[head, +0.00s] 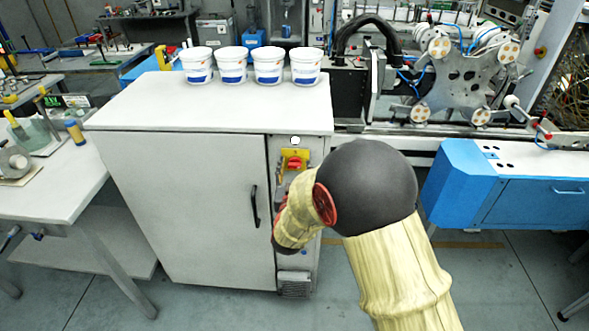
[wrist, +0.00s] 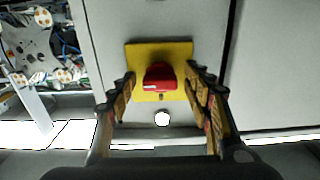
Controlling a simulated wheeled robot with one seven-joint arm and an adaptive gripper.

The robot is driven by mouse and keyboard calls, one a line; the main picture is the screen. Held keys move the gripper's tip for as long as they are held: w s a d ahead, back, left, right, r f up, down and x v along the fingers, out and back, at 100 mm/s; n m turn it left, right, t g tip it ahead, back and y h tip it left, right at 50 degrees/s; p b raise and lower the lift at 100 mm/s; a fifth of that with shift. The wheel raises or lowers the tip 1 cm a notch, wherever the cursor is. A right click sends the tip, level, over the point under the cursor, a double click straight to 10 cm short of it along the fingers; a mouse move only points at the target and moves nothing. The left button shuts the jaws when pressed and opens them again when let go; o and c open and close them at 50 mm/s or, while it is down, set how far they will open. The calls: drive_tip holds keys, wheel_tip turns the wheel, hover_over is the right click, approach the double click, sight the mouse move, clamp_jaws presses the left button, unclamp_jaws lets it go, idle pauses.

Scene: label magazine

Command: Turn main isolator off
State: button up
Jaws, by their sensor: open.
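The main isolator is a red rotary knob (head: 295,163) on a yellow plate, high on the narrow right-hand panel of the grey cabinet (head: 190,205). In the wrist view the red knob (wrist: 160,77) is near the centre on its yellow plate (wrist: 160,52), and the picture is turned upside down. My gripper (wrist: 160,82) is open, with one finger on each side of the knob and a gap to it on both sides. I cannot tell how deep the fingertips reach. In the head view my arm's wrist hides most of the gripper, just below the isolator.
Several white tubs (head: 268,66) stand in a row on the cabinet top. A black door handle (head: 255,205) is left of the panel. A blue machine cabinet (head: 505,190) is to the right, and a workbench (head: 50,190) is to the left.

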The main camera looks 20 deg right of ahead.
drive_tip(key=shift+c, duration=0.4)
drive_tip(key=c, duration=1.1)
drive_tip(key=shift+n, duration=0.4)
drive_tip(key=n+p, duration=0.2)
drive_tip(key=n, duration=0.1)
drive_tip(key=shift+r+n, duration=0.1)
drive_tip(key=shift+n, duration=0.2)
drive_tip(key=n+p, duration=0.2)
drive_tip(key=n, duration=0.2)
drive_tip(key=shift+n, duration=0.3)
drive_tip(key=n+p, duration=0.2)
drive_tip(key=n, duration=0.2)
drive_tip(key=shift+n, duration=0.3)
drive_tip(key=shift+n+p, duration=1.1)
drive_tip(key=shift+n, duration=1.1)
